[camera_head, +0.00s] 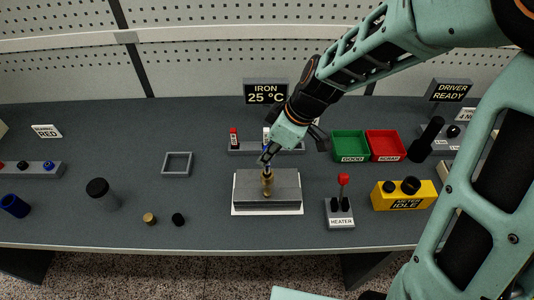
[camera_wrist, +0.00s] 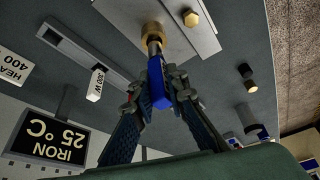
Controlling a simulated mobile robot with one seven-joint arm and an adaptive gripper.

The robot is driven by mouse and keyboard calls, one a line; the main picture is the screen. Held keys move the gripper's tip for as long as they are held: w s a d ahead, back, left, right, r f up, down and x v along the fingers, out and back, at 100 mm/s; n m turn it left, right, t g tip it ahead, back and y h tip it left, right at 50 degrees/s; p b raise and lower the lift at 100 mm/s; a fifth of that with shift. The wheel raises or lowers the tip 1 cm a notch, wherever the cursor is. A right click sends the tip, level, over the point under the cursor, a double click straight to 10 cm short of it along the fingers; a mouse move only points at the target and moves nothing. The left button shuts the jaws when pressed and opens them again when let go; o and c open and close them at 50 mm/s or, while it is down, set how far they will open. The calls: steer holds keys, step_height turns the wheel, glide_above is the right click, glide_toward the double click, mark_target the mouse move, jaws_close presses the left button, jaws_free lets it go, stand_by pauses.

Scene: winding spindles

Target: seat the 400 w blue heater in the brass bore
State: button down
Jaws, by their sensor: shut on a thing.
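The blue heater (camera_wrist: 158,82) is between my gripper's (camera_wrist: 165,90) two fingers in the wrist view, and the gripper is shut on it. Its metal end points at the brass bore (camera_wrist: 153,36) and meets or overlaps it in the picture. I cannot tell how far it is inside. In the head view my gripper (camera_head: 266,160) is right above the brass bore (camera_head: 267,180), which stands at the middle of the grey block (camera_head: 284,193). The fingers hide most of the heater there.
A heater rack (camera_head: 248,149) stands behind the block, partly hidden by my arm. A heater switch box (camera_head: 341,212) and yellow meter (camera_head: 404,197) stand right of the block. Green (camera_head: 349,145) and red (camera_head: 386,144) trays lie behind them. Small caps (camera_head: 149,218) lie at left.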

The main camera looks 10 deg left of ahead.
steer(key=shift+f+b, duration=1.8)
steer(key=shift+b, duration=0.05)
stand_by(2.3)
steer(key=c, duration=1.8)
jaws_free()
steer(key=v, duration=1.2)
